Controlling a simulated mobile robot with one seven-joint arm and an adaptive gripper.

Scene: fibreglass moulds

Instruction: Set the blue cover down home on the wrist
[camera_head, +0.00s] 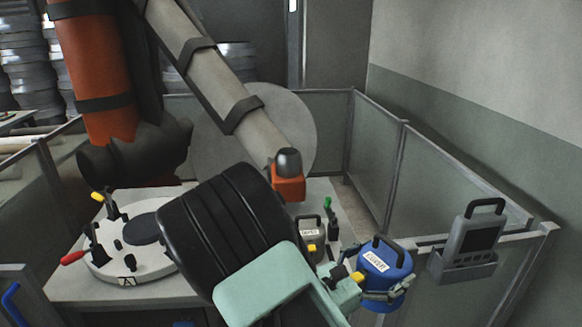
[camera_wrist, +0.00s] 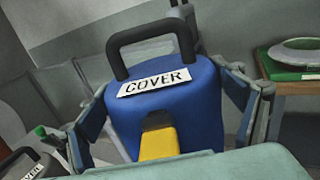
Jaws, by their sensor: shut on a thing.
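In the wrist view the blue cover (camera_wrist: 155,105) fills the middle, with a finger of my gripper (camera_wrist: 172,118) on each side. The large arm's wrist (camera_head: 289,186) is orange with a dark grey cap, up and left of the cover, apart from it. The cover's underside is hidden.
A grey labelled cover (camera_head: 309,238) stands on the bench (camera_head: 90,292), near a green-topped item (camera_head: 328,205). A round white fixture (camera_head: 128,262) with clamps is at left. Fence panels (camera_head: 440,180) close the right side, where a handheld pendant (camera_head: 474,240) sits in a holder.

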